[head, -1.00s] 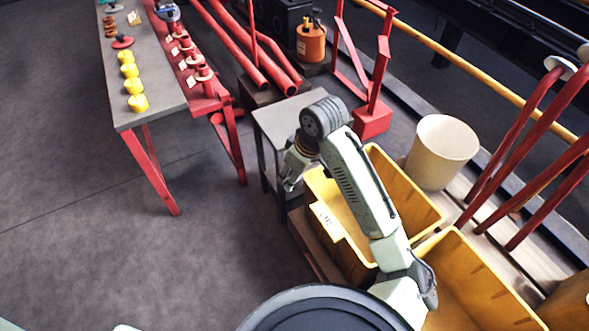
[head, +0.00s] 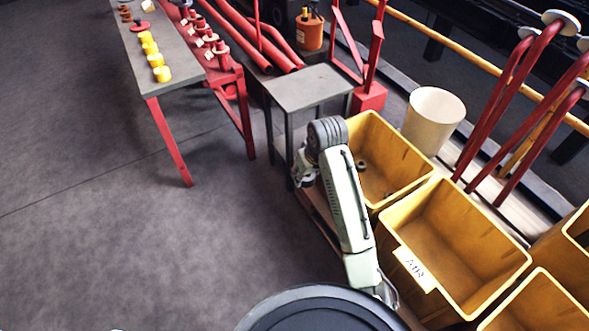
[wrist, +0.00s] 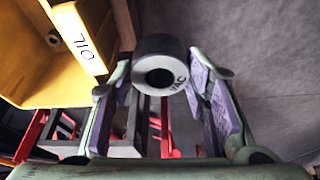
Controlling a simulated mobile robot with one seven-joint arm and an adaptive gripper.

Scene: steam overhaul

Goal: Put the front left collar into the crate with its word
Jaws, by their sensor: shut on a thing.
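My gripper (wrist: 159,72) is shut on a grey collar (wrist: 152,46) with a dark bore; the letters VAC show on its face. In the head view my gripper (head: 304,179) hangs beside the left side of the far yellow crate (head: 392,137), outside it; the collar is not clear there. In the wrist view that crate (wrist: 25,85) is at the left, with a label reading OIL (wrist: 82,38). The middle yellow crate (head: 484,228) has a label reading AIR (head: 415,269). No crate word VAC is readable.
Small dark things (head: 361,165) lie in the far crate. A third crate (head: 528,312) is at the lower right. A grey side table (head: 306,88) is bare. The long workbench (head: 160,75) holds yellow and brown parts. A cream bin (head: 434,119) and red levers stand right.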

